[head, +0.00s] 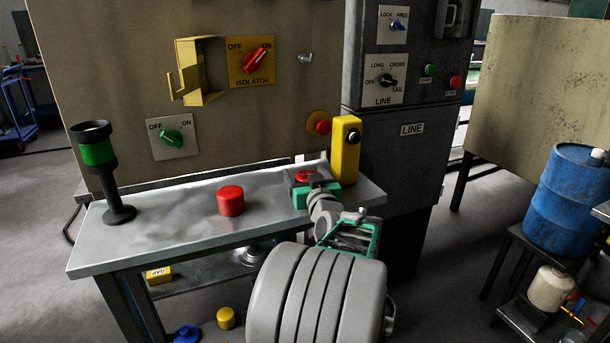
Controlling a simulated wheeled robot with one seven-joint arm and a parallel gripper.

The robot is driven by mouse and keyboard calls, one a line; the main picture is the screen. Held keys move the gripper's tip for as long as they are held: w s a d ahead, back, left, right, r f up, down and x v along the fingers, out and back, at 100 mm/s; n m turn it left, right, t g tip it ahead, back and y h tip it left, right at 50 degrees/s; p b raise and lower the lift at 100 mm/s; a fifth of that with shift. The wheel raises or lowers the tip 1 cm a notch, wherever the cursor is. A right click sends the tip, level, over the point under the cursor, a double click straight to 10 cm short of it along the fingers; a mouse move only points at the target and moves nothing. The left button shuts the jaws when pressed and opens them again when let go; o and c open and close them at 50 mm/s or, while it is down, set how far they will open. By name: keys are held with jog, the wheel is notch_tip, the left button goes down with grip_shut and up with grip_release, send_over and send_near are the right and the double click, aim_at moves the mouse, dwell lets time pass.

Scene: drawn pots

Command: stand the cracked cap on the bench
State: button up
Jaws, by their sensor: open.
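A red cylindrical cap (231,201) stands upright on the grey metal bench (165,224), near its middle. A second red round piece (305,176) shows at the bench's right end, partly hidden by my gripper (307,188). My gripper is open, with green parts around that second piece. I cannot tell whether it touches it. No crack is clear on any of these, so I cannot tell which is the cracked cap.
A signal lamp with a green band (98,153) stands at the bench's left end. A yellow box (346,150) stands upright at the right end. A control panel (120,50) rises behind. A small yellow block (158,274) is under the bench. The bench's front left is clear.

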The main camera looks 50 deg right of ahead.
jog(key=v, duration=1.2)
